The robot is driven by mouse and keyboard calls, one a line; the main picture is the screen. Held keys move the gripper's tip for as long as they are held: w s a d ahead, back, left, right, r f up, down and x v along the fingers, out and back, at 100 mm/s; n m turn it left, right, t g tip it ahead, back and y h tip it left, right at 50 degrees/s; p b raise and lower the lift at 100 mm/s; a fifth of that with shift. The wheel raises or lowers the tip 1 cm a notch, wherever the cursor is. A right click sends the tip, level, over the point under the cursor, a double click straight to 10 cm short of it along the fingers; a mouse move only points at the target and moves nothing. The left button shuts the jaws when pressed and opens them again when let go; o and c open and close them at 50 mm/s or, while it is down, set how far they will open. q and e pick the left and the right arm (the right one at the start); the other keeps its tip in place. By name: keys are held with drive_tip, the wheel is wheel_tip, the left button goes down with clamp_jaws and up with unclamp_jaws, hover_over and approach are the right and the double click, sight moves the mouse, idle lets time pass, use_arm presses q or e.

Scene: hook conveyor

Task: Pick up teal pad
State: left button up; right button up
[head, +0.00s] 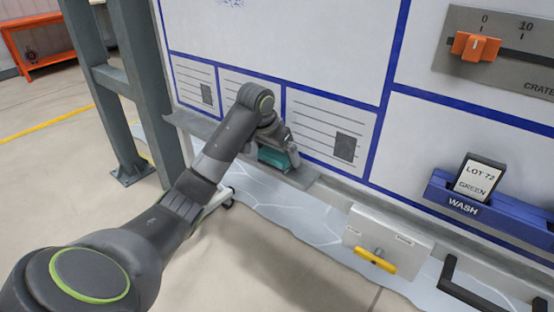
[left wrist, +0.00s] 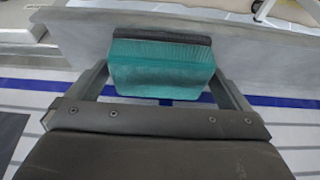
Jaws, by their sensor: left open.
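The teal pad (head: 274,157) sits on a narrow grey ledge (head: 304,177) at the foot of the white board. In the left wrist view the teal pad (left wrist: 162,70) has a dark strip along one edge and lies between the two fingers. My left gripper (head: 284,152) is at the pad; it also shows in the left wrist view (left wrist: 162,84), open, with one finger on each side of the pad. I cannot tell whether the fingers touch it. In the head view the gripper and wrist cover part of the pad. My right gripper is not in view.
A blue holder marked WASH (head: 462,206) carries a LOT 72 GREEN block (head: 480,177). An orange slider (head: 475,46) is at upper right. A yellow handle (head: 376,261) sits on a white plate below. A grey post (head: 148,90) stands left of the ledge.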

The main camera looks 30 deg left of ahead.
use_arm(q)
drive_tip(key=shift+w+f, duration=0.1)
drive_tip(key=shift+f, duration=0.2)
drive_tip(key=shift+c, duration=0.4)
drive_tip(key=c, duration=0.7)
drive_tip(key=shift+c, duration=0.2)
drive_tip(key=shift+r, duration=0.15)
